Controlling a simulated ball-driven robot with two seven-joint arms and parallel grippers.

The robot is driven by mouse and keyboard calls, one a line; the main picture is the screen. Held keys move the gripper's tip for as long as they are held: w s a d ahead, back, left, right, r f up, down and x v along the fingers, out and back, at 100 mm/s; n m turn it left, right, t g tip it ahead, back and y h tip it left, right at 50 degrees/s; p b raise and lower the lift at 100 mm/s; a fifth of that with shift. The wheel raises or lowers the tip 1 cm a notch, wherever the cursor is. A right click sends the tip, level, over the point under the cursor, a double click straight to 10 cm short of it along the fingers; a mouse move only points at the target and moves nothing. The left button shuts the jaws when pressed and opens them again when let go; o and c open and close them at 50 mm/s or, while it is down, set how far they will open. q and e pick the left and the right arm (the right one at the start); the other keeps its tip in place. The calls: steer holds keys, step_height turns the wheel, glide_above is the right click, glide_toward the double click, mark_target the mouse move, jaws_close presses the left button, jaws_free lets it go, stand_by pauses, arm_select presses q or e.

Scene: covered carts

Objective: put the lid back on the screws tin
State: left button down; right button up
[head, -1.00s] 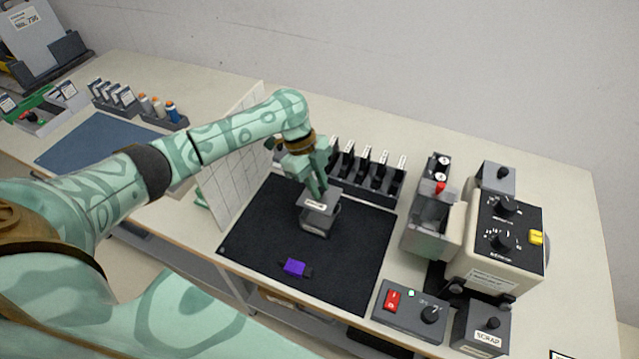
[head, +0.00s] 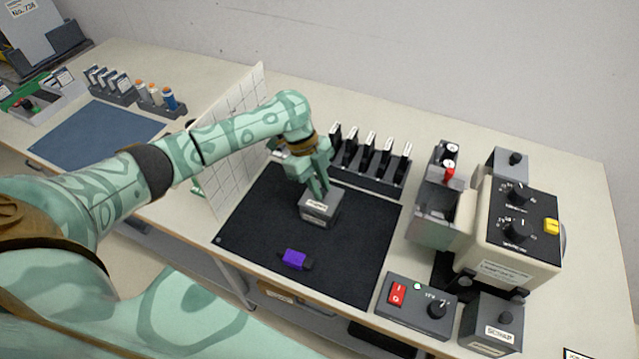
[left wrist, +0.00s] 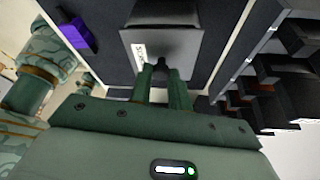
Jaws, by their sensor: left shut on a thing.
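The screws tin (head: 316,222) is a small grey box standing on the black mat. Its grey lid (head: 316,204), with a white label on its front, lies right over the tin, and I see no clear gap between them. My left gripper (head: 322,191) points down from above and is shut on the lid's knob. In the left wrist view the lid (left wrist: 150,43) fills the space in front of the fingertips (left wrist: 162,68) and hides most of the tin.
A purple-and-black item (head: 295,260) lies on the black mat (head: 345,265) in front of the tin. A rack of upright black holders (head: 368,177) stands behind. A white gridded panel (head: 228,150) stands left. A switch box (head: 415,306) and a cream machine (head: 510,250) stand right.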

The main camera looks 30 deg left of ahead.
arm_select(q)
steer(key=shift+p, duration=0.35)
stand_by(0.6)
stand_by(0.3)
steer(key=shift+f+p, duration=0.1)
steer(key=shift+p, duration=0.4)
stand_by(0.6)
stand_by(0.5)
stand_by(0.3)
steer(key=c, duration=0.7)
jaws_free()
steer(key=shift+c, duration=0.2)
steer(key=shift+p, duration=0.35)
